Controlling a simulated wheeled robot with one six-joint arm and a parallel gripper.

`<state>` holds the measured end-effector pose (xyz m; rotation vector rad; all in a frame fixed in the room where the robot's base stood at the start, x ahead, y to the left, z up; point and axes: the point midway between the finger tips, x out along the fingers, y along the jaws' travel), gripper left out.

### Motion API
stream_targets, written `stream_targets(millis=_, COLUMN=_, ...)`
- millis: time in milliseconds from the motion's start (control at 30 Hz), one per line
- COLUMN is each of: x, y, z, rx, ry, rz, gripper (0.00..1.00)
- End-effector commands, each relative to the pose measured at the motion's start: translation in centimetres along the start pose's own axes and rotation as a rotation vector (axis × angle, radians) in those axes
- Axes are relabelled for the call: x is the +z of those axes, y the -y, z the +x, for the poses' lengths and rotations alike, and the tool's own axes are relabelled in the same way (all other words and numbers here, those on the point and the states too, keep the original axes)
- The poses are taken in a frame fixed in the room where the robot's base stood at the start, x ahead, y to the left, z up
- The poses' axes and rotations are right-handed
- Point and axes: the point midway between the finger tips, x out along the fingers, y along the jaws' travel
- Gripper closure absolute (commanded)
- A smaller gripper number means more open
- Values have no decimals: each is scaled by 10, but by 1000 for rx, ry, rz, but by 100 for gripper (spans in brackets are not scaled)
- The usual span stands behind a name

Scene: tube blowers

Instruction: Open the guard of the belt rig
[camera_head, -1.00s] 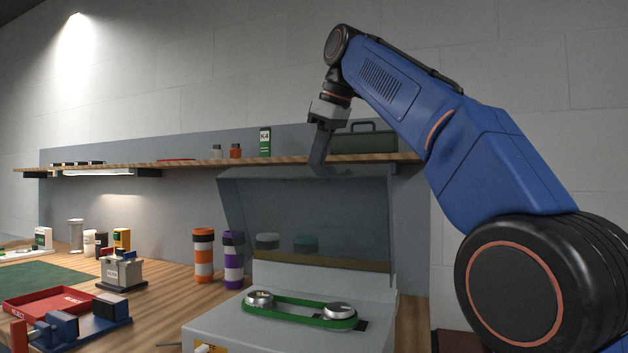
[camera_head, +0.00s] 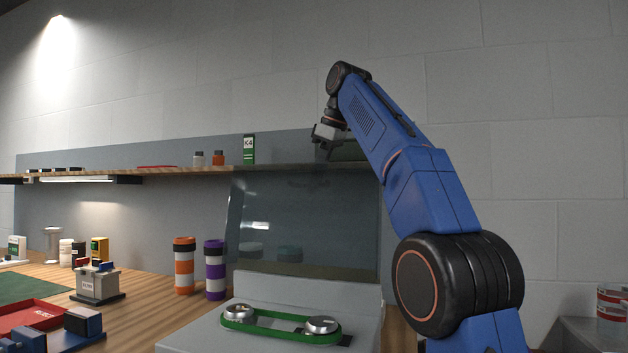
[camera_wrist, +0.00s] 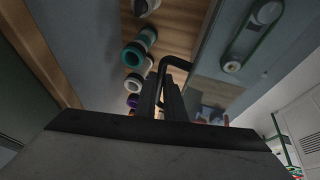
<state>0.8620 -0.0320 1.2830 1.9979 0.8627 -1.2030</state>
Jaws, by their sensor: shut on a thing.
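The belt rig (camera_head: 190,335) is a grey housing with a green belt (camera_head: 270,334) around two metal pulleys. Its see-through guard (camera_head: 310,225) stands raised along the back of the housing, so the belt is uncovered. My gripper (camera_head: 326,150) is at the guard's top edge, in front of the shelf; its fingertips are hard to make out there. In the wrist view, my gripper's dark fingers (camera_wrist: 166,98) are shut on the guard's black handle (camera_wrist: 176,62). The belt and pulleys show through the guard in that view.
A shelf (camera_head: 120,171) with small bottles and a K4 box (camera_head: 249,149) runs behind the guard. Orange (camera_head: 184,266) and purple (camera_head: 215,270) banded cylinders stand left of the rig. A red tray (camera_head: 30,315) and a small fixture (camera_head: 97,283) are farther left.

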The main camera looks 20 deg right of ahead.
Motion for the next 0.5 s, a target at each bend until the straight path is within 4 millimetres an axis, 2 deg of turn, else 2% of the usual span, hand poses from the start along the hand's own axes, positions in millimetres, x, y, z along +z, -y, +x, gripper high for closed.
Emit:
stream_targets(millis=33, x=-1, y=-6, z=1, rx=14, ry=-6, rz=-2, gripper=100)
stream_targets(millis=367, x=0, y=-7, z=1, rx=16, ry=-3, rz=-3, gripper=100)
stream_targets(millis=400, x=0, y=-7, z=1, rx=17, ry=-3, rz=-3, gripper=89)
stream_targets(millis=467, x=0, y=-7, z=2, rx=16, ry=-2, rz=-2, gripper=74)
stream_targets(millis=500, x=0, y=-7, z=2, rx=15, ry=-2, rz=-1, gripper=72)
